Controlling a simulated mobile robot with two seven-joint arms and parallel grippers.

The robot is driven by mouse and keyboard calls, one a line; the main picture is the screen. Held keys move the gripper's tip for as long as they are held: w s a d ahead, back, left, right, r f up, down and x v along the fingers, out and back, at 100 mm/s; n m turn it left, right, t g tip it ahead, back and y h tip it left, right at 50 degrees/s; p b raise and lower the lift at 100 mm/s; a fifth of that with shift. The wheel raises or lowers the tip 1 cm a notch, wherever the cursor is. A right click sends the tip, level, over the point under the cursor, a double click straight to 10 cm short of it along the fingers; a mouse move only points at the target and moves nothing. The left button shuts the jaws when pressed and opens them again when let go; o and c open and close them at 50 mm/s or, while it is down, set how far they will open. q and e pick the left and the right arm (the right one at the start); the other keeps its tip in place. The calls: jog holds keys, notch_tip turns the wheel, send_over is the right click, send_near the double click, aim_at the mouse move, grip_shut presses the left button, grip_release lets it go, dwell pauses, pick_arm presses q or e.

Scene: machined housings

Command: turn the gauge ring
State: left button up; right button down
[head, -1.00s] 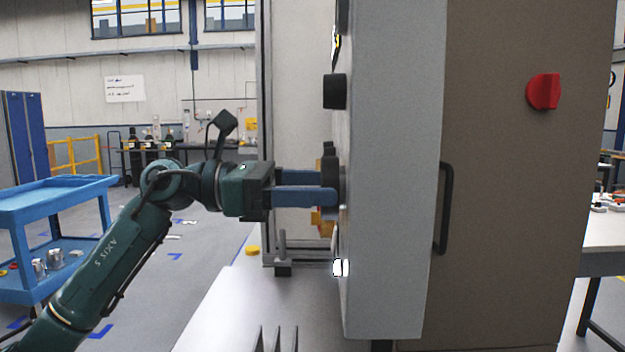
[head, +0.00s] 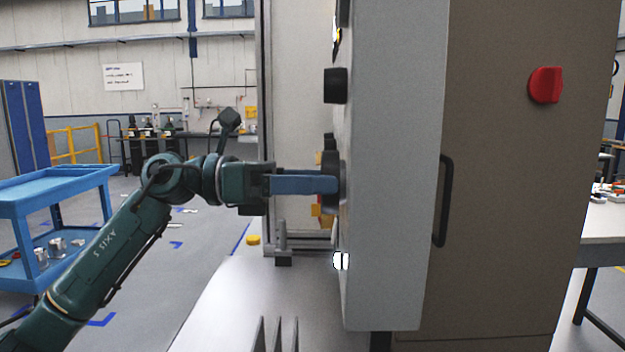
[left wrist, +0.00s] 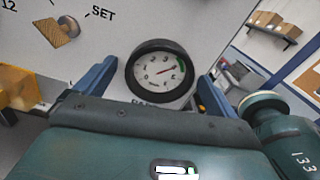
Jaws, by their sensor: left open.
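The gauge ring (left wrist: 131,72) is a black round bezel around a white dial with a red needle and a green band, on a light panel. In the head view the ring (head: 327,165) shows edge-on at the panel face. My left gripper (head: 334,184) points straight at the panel, its blue fingertips at the ring. In the left wrist view the open left gripper (left wrist: 158,72) has one finger on each side of the ring, with gaps showing; contact cannot be told. The lettering under the gauge is partly hidden by the gripper body. My right gripper is out of view.
A knob (left wrist: 62,32) marked SET sits beside the gauge. A black knob (head: 336,86) sticks out above it, and a white-lit button (head: 341,261) is below. The cabinet (head: 395,180) has a black handle (head: 445,200) and red switch (head: 545,85). A blue cart (head: 60,188) stands left.

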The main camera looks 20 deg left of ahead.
pick_arm(q)
jog(key=b+v, duration=0.3)
jog(key=v, duration=1)
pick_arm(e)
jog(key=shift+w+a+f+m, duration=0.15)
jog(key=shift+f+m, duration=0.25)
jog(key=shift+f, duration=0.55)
